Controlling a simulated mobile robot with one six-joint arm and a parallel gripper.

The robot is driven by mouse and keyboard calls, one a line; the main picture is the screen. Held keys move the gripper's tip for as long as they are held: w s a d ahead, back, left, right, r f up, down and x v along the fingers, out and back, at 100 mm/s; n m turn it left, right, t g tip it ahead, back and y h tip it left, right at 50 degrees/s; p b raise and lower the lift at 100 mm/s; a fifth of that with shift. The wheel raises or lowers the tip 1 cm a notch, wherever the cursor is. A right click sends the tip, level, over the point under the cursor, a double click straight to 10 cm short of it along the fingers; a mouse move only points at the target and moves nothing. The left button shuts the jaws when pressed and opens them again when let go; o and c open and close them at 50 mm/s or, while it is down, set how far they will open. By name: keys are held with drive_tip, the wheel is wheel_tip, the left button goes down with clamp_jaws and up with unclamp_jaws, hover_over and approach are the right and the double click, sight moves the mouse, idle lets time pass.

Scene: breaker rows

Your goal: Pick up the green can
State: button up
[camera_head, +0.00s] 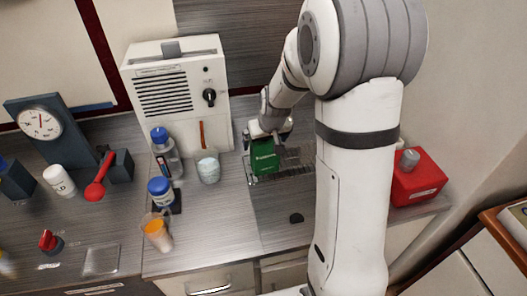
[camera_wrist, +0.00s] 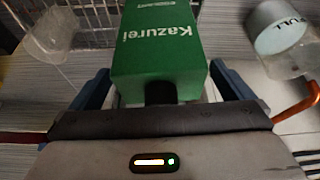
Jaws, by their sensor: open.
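The green can (camera_head: 264,157) is box-shaped with white lettering and stands on the counter by a wire rack. In the wrist view the green can (camera_wrist: 158,45) reads "Kazurei" and fills the upper middle. My gripper (camera_head: 268,132) is at the top of the can in the head view. In the wrist view my gripper (camera_wrist: 160,82) is open, with one blue finger on each side of the can. Whether the fingers touch it I cannot tell. The can's lower part is hidden in the wrist view.
The wire rack (camera_head: 291,162) is beside the can. A pale cup (camera_head: 208,169), a blue-lidded bottle (camera_head: 162,191) and a white box with a dial (camera_head: 180,90) stand to the left. A red box (camera_head: 418,178) is at the right. The counter in front is mostly clear.

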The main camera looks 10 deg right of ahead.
drive_tip(key=shift+x, duration=0.9)
drive_tip(key=shift+r, duration=0.1)
drive_tip(key=c, duration=1.6)
